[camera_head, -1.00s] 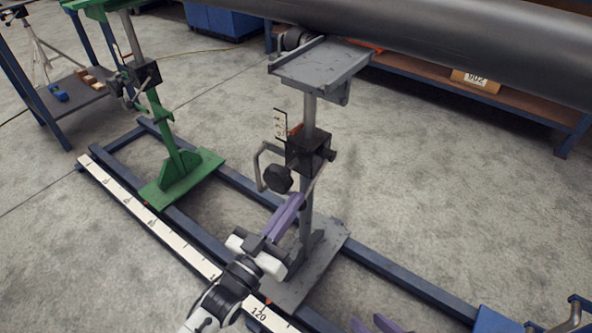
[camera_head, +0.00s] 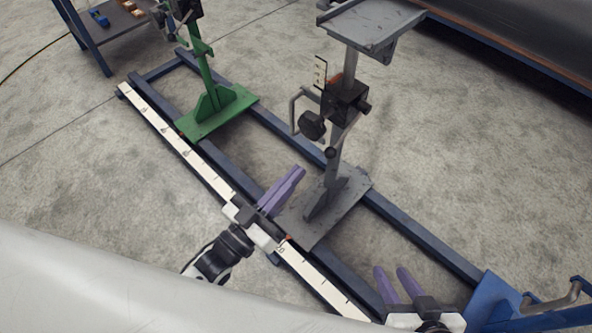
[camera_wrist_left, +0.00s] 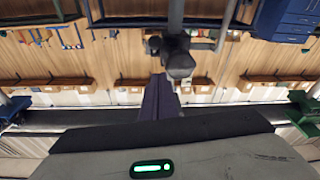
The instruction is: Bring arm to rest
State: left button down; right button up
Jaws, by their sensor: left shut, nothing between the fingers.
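My left gripper (camera_head: 296,174) has purple fingers shut together with nothing between them. It is over the rail frame, left of the grey stand's post (camera_head: 338,172) and apart from it in the picture. In the left wrist view the closed fingers (camera_wrist_left: 160,92) point toward a dark knob and post (camera_wrist_left: 178,58); the gap is hard to judge. My right gripper (camera_head: 392,272) is at the lower right, with its two purple fingers spread and empty. Part of its body is cut off by the bottom edge.
The grey stand carries a flat top plate (camera_head: 372,24), a black clamp and a knob (camera_head: 312,126). A green stand (camera_head: 212,108) is farther left. A white scale (camera_head: 180,146) runs along the frame. A blue block (camera_head: 492,298) is at lower right. A dark pipe (camera_head: 510,28) is at upper right.

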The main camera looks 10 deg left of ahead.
pick_arm(q)
jog(key=shift+w, duration=0.1)
dwell(0.4)
